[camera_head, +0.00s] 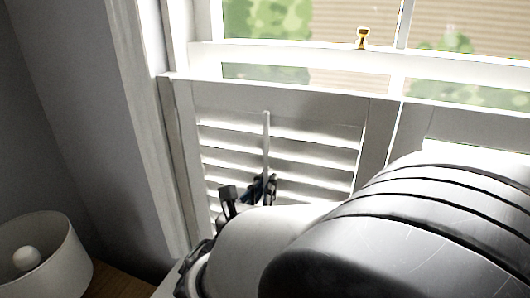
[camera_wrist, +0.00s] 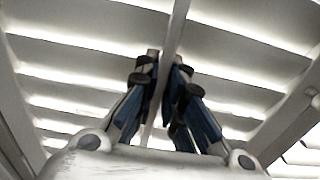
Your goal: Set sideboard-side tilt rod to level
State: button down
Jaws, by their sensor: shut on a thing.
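The tilt rod (camera_head: 266,140) is a thin pale vertical bar in front of the left shutter panel's louvres (camera_head: 315,155) in the head view. It also runs down the middle of the wrist view (camera_wrist: 177,30). My gripper (camera_head: 262,185) is at the rod's lower visible part, and in the wrist view its dark-tipped blue fingers (camera_wrist: 162,75) are shut on the rod from both sides. The louvres are tilted, with bright light in the gaps between the slats. My arm hides the lower part of the panel and rod in the head view.
A white lampshade (camera_head: 45,255) stands at the lower left on a wooden surface (camera_head: 115,283). The window frame (camera_head: 290,52) with a brass latch (camera_head: 362,38) is above the shutter. Another shutter panel (camera_head: 410,128) adjoins on the right, partly behind my arm.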

jog(key=shift+f, duration=0.1)
notch_tip(320, 180, down, 3)
jog(key=shift+f+b, duration=0.1)
jog(key=shift+b, duration=1.1)
jog(key=c, duration=1.7)
grip_release()
jog(key=v, duration=0.7)
jog(key=shift+s, duration=0.25)
